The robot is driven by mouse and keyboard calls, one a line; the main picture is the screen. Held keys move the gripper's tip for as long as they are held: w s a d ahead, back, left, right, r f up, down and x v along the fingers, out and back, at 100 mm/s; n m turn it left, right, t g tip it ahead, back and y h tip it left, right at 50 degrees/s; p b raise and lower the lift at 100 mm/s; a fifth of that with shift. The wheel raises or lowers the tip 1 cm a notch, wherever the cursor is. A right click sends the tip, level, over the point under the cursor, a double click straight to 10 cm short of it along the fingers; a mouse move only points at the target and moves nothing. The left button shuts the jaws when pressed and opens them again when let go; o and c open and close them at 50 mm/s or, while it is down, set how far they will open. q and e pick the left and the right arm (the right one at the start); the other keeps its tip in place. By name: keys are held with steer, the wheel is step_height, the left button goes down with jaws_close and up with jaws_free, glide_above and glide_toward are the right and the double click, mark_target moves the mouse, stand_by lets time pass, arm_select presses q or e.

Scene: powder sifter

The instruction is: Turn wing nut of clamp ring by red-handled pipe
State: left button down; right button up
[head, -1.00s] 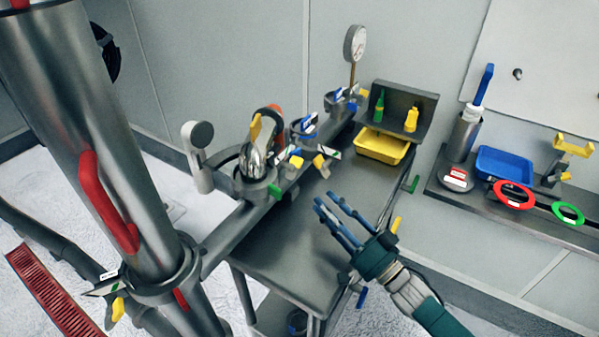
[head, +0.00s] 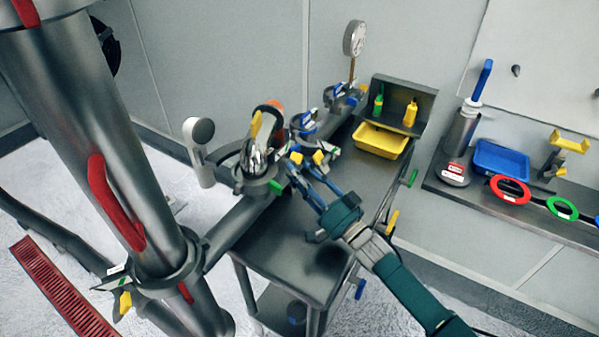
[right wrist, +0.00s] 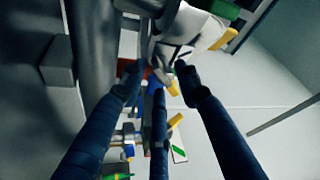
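A thick steel pipe (head: 75,120) with a red handle (head: 108,200) stands at the left of the head view. A clamp ring (head: 170,277) sits around its lower part, with a yellow wing nut (head: 125,302) and a white-green tag on its left side. My right gripper (head: 305,187) is well to the right of that ring, over the grey cart beside the pipe fittings. Its blue fingers are spread and empty. In the right wrist view the fingers (right wrist: 158,75) point at a pale fitting (right wrist: 190,32); whether they touch it is unclear. My left gripper is out of view.
A grey cart (head: 275,255) bears a row of pipe fittings, a gauge (head: 354,38) and a yellow bin (head: 380,141). A shelf at right holds a blue tray (head: 502,158) and coloured rings. A red floor grate (head: 55,290) lies at lower left.

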jaws_close()
steer(key=shift+w+d+f+n+g+y+b, duration=0.15)
steer(key=shift+n+g+y+b, duration=0.4)
steer(key=shift+n+b, duration=1.2)
steer(key=shift+w+d+n+g+y+b, duration=0.1)
steer(key=shift+n+g+y+b, duration=0.15)
steer(key=shift+n+y+b, duration=1)
steer(key=shift+w+d+f+n+g+y+b, duration=0.15)
steer(key=shift+n+g+b, duration=0.25)
steer(key=shift+n+b, duration=1.75)
steer(key=shift+r, duration=0.1)
